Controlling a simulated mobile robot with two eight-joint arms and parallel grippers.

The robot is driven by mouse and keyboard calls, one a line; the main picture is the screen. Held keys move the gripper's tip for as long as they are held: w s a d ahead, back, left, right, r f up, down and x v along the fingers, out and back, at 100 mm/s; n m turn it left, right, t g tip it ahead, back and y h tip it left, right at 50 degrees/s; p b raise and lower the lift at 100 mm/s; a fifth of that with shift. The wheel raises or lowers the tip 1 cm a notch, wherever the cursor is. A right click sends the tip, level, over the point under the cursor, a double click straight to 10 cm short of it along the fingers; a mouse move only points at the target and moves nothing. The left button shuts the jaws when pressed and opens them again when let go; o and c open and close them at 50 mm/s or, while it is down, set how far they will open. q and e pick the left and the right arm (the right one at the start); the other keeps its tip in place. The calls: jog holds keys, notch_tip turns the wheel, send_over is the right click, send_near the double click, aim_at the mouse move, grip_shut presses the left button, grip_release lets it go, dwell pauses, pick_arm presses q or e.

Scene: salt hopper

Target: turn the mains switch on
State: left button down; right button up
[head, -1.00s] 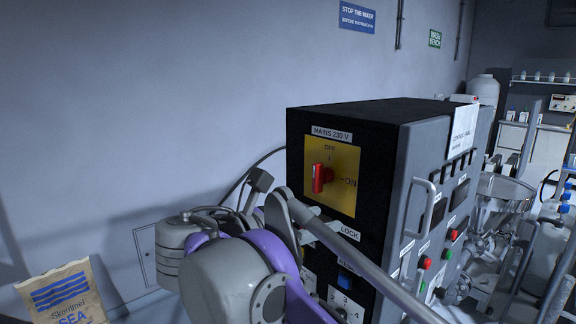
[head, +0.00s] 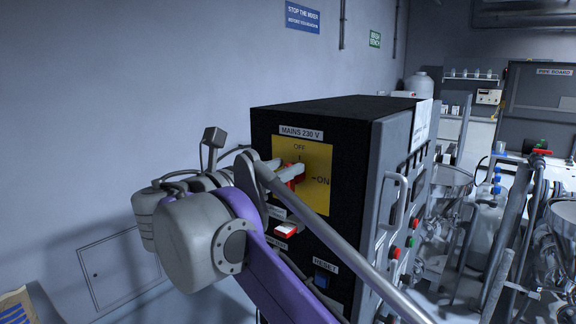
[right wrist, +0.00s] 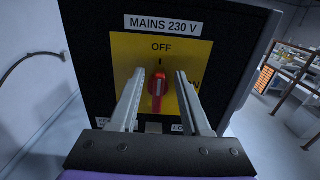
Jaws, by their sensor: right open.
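The mains switch is a red rotary knob (head: 297,172) on a yellow plate (head: 318,193) marked OFF at the top and ON at the right, under a "MAINS 230 V" label. In the right wrist view the knob (right wrist: 158,88) stands upright, its white line pointing up towards OFF. My right gripper (right wrist: 157,85) is open, one finger on each side of the knob, with visible gaps between fingers and knob. In the head view the right gripper (head: 283,170) is at the knob and partly covers it. My left gripper is not in view.
The black and grey control cabinet (head: 320,110) carries a red rocker (head: 286,231) and a blue RESET button (head: 321,280) below the switch. A handle (head: 392,200) sticks out on its grey face. The wall is close on the left; glassware and pipes crowd the right.

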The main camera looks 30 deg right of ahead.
jog(key=shift+x, duration=1.1)
grip_shut()
